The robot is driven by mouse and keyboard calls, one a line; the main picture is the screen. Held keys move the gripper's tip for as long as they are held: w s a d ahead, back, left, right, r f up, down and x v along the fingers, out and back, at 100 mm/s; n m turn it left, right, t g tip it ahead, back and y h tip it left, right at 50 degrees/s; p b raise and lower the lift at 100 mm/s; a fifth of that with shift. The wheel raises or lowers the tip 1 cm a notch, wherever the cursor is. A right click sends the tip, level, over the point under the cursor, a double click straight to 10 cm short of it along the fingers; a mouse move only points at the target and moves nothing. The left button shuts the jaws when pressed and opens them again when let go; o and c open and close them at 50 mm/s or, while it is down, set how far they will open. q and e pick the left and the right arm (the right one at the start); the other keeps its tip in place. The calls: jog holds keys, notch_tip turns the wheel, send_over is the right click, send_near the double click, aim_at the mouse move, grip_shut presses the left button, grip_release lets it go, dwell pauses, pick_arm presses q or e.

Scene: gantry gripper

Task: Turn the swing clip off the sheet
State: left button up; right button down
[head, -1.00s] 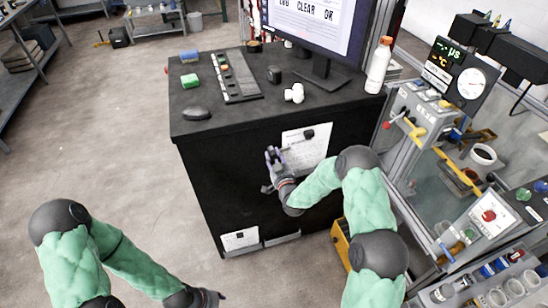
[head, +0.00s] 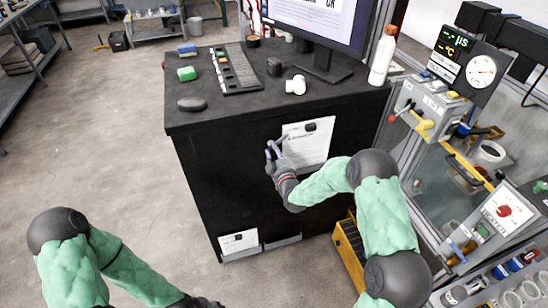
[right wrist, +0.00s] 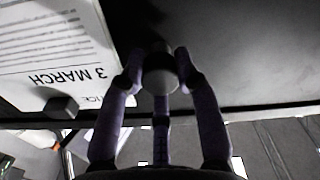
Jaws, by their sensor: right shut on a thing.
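A white printed sheet (head: 308,150) hangs on the front of the black cabinet; it also shows upside down in the right wrist view (right wrist: 45,50). My right gripper (head: 273,150) is at the sheet's left edge. In the right wrist view its fingers (right wrist: 158,75) are closed on a grey rounded knob (right wrist: 160,77), which looks like part of the swing clip and sits just beside the sheet. How the knob joins the cabinet is hidden. A small dark block (right wrist: 62,105) sits at the sheet's top edge, also in the head view (head: 311,127). My left gripper (head: 207,303) is cut off at the bottom edge.
The cabinet top (head: 215,110) carries a monitor (head: 320,25), a keypad strip (head: 235,70), a green block (head: 187,74) and a white-orange bottle (head: 383,55). A yellow box (head: 348,250) stands at the cabinet's lower right.

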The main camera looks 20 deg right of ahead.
jog(key=n+b, duration=0.1)
jog(key=n, duration=0.1)
jog(key=n+b, duration=0.3)
jog(key=shift+s+f+n, duration=0.1)
jog(key=shift+f+n, duration=0.2)
jog(key=shift+f, duration=0.05)
jog(key=n+b, duration=0.3)
jog(key=n, duration=0.1)
jog(key=shift+r+n, duration=0.1)
jog(key=shift+n, duration=0.5)
jog(key=shift+r, duration=0.1)
jog(key=c, duration=0.9)
grip_release()
jog(key=shift+d, duration=0.1)
jog(key=shift+r, duration=0.1)
jog(key=s, duration=1.2)
jog(key=shift+d, duration=0.2)
